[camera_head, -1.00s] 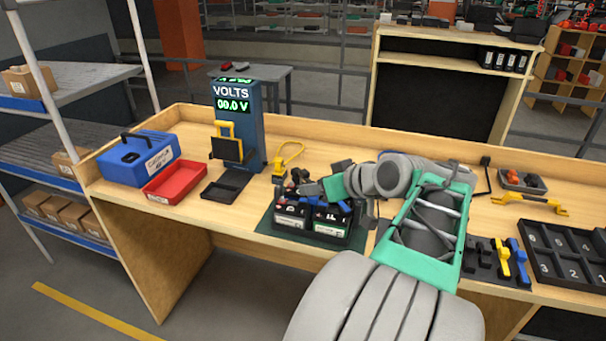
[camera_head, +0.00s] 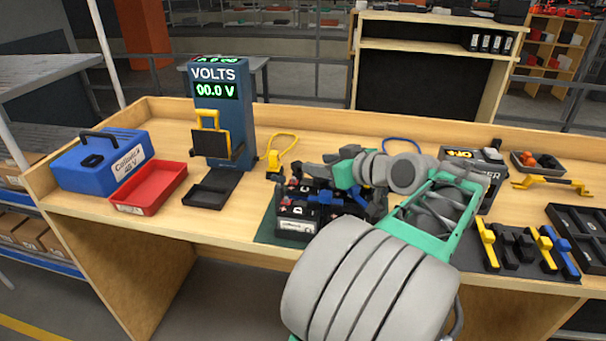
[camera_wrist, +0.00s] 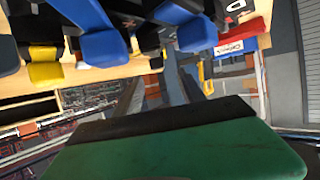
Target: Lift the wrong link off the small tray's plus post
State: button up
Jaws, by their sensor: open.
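Black battery units (camera_head: 297,226) with red and black posts sit on a green mat (camera_head: 266,229) at the bench's middle. A blue link (camera_head: 325,197) lies across their tops; which post it is on is hard to tell, as my arm hides the right part. My gripper (camera_head: 312,171) is open, low and just above the back of the units, and appears empty. In the wrist view, its fingers (camera_wrist: 168,90) stand apart beyond the green housing. Blue link ends (camera_wrist: 102,45) and a yellow one (camera_wrist: 45,72) show close by at the top left.
A voltmeter (camera_head: 224,120), a red tray (camera_head: 150,187) and a blue box (camera_head: 98,160) stand left. A rack of yellow, black and blue links (camera_head: 520,250) and a compartment tray (camera_head: 585,235) are right. A yellow cable (camera_head: 284,143) lies behind the units.

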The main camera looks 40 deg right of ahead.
jog(key=x, duration=0.2)
jog(key=p+x, duration=0.1)
jog(key=x, duration=0.2)
jog(key=shift+w+d+f, duration=0.1)
jog(key=shift+f, duration=0.35)
grip_shut()
